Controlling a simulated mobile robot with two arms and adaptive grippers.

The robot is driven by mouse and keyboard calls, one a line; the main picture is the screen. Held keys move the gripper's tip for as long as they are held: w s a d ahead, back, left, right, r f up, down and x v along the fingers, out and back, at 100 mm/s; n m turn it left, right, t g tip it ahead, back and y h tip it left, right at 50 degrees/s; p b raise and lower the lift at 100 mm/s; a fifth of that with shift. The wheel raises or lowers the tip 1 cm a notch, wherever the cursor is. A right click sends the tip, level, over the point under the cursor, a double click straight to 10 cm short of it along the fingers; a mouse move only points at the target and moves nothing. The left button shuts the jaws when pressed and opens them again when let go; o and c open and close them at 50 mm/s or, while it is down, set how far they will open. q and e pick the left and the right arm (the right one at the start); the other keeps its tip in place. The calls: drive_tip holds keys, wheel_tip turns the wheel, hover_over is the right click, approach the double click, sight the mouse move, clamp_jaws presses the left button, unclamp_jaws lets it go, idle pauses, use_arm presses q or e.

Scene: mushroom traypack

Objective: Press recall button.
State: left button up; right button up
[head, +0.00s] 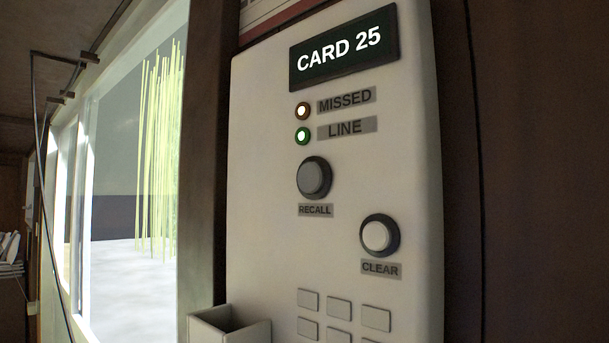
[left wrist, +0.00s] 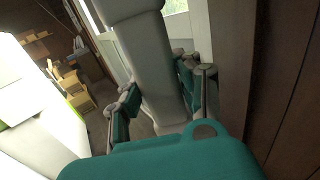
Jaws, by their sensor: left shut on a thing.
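The recall button (head: 314,178) is a grey round knob in a dark ring on a pale wall panel (head: 265,130), above a RECALL label. The clear button (head: 379,236), paler, is lower right of it. The panel's screen (head: 344,48) reads CARD 25. The MISSED lamp (head: 303,111) glows whitish amber and the LINE lamp (head: 303,136) glows green. In the left wrist view, my left gripper (left wrist: 160,95) is shut on a long pale grey handset-like piece (left wrist: 148,60) between its teal fingers. No gripper shows in the head view, and nothing covers the recall button.
Keypad keys (head: 339,308) sit low on the panel. An open-topped pale holder (head: 230,328) is at its lower left. A bright window (head: 130,160) is at left, with dark wood (head: 500,170) at right.

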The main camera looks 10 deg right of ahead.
clamp_jaws()
drive_tip(key=shift+a, duration=0.1)
idle(1.0)
